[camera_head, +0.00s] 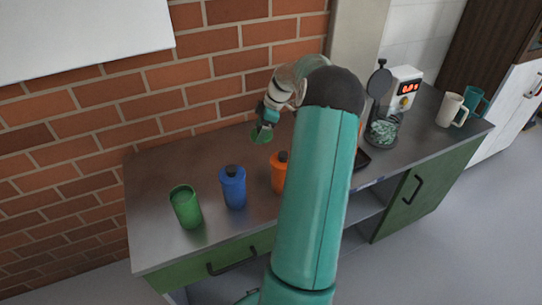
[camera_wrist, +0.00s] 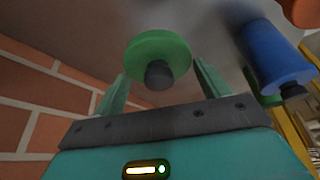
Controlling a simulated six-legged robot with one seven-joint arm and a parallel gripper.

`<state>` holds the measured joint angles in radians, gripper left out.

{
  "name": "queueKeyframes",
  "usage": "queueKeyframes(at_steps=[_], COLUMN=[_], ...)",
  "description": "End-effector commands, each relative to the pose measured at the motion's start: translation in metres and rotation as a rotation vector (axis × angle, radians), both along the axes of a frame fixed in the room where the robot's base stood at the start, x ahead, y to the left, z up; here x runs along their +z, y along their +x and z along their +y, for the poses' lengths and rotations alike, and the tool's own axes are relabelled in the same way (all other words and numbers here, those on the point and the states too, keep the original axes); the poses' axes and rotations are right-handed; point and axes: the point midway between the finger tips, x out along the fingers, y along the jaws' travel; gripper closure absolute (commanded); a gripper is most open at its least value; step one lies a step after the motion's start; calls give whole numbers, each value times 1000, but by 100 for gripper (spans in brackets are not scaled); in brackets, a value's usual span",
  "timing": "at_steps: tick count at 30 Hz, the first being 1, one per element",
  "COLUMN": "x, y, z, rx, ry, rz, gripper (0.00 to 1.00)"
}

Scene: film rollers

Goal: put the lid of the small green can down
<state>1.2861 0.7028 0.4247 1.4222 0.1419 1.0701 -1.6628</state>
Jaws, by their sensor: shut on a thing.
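The small green can (camera_head: 186,207) stands upright and open-topped at the left end of the metal counter. Its green lid (camera_head: 264,132) is up in the air, away from the can, above the back of the counter. My gripper (camera_head: 267,115) is shut on the lid. In the wrist view the round green lid (camera_wrist: 172,50) with its dark knob (camera_wrist: 158,75) shows between the two fingers of my gripper (camera_wrist: 160,80). The exact contact is hard to make out.
A blue can (camera_head: 233,188) and an orange can (camera_head: 278,172), both with dark knobs, stand right of the green can. A brick wall (camera_head: 70,160) is behind.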

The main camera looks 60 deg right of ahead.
Motion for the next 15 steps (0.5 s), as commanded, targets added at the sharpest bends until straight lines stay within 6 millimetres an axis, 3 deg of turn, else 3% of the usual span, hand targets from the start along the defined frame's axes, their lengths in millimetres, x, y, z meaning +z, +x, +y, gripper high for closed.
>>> queueKeyframes(at_steps=[10, 15], x=[-53, -68], y=[8, 7], z=[6, 5], rx=[9, 7], ry=[4, 2], rz=[1, 1], gripper=[48, 48])
